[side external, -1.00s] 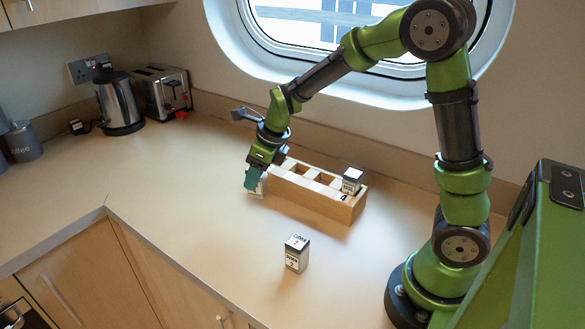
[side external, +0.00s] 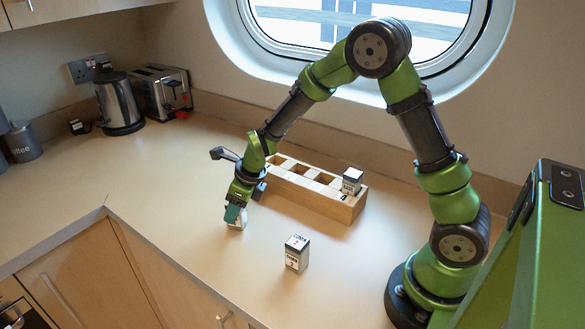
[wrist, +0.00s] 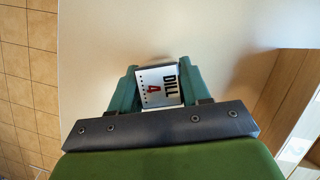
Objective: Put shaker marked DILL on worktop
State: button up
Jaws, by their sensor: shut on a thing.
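The shaker marked DILL (wrist: 158,86) sits between the fingers of my gripper (wrist: 160,92) in the wrist view; its white top reads "DILL" with a red 4. In the side view my gripper (side external: 235,214) is shut on this shaker (side external: 237,225), low over the worktop (side external: 180,200) in front of the wooden rack. Whether the shaker's base touches the worktop I cannot tell. A second shaker (side external: 297,253), with a black-and-white label and a 2, stands upright on the worktop to the right of my gripper.
The wooden rack (side external: 335,207) with several compartments lies behind my gripper, with another shaker (side external: 352,181) at its right end. A kettle (side external: 119,103) and toaster (side external: 163,92) stand at the back left. The worktop left of my gripper is clear.

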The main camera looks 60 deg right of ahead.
jog(key=shift+f, duration=0.15)
jog(key=o, duration=1.1)
jog(key=v, duration=1.2)
jog(key=shift+s+a+r+n+t, duration=0.2)
jog(key=shift+s+r+n+t, duration=0.3)
jog(key=shift+s+r+n, duration=2.3)
jog(key=shift+s+a+r+n+t, duration=0.2)
jog(key=shift+s+r+n+t, duration=0.35)
jog(key=shift+s+n, duration=4.4)
jog(key=shift+s+a+r+n+t, duration=0.3)
jog(key=shift+s+r+n, duration=1.35)
jog(key=shift+n, duration=4.4)
